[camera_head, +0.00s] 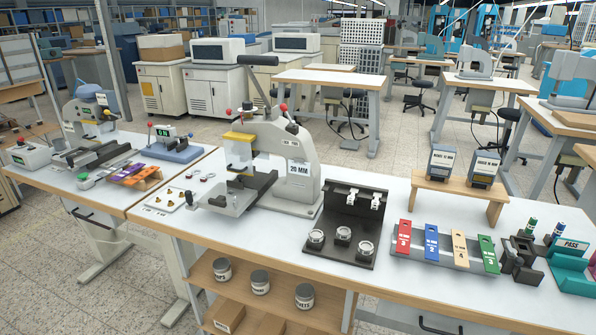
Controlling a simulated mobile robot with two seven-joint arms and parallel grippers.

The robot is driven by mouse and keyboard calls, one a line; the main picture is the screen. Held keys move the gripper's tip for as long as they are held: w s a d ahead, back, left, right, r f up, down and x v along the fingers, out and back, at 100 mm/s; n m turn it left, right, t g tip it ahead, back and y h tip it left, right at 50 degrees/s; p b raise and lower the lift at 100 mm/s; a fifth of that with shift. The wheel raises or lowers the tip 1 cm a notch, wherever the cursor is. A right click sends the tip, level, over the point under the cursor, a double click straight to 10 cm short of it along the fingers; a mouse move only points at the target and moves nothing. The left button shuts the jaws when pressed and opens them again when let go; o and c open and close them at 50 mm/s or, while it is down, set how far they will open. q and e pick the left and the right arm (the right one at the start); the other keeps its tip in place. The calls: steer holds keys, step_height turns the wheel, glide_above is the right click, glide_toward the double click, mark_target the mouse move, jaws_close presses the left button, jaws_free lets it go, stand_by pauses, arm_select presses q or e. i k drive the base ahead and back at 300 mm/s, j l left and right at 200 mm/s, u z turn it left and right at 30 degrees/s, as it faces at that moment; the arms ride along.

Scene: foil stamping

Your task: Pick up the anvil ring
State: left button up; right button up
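A black stand (338,258) sits on the front table, right of the press. Several ring-like things show: three round silver pieces, a left one (316,238), a middle one (343,234) and a right one (365,249), sit on its base. Two small white pieces hang on its upright back. I cannot tell which piece is the anvil ring; no readable label marks it. A small loose ring-shaped item (208,177) also lies on the table left of the press. Neither of my grippers is in view.
A hand press (298,170) marked 20 MM stands left of the stand. A rack of coloured tags (431,243) and a wooden riser (458,192) with two dark boxes are to the right. Table between press and riser is partly clear.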

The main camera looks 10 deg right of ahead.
mark_target(315, 236)
steer(key=j+z, duration=0.7)
steer(key=k+j+z, duration=0.1)
steer(key=z, duration=0.25)
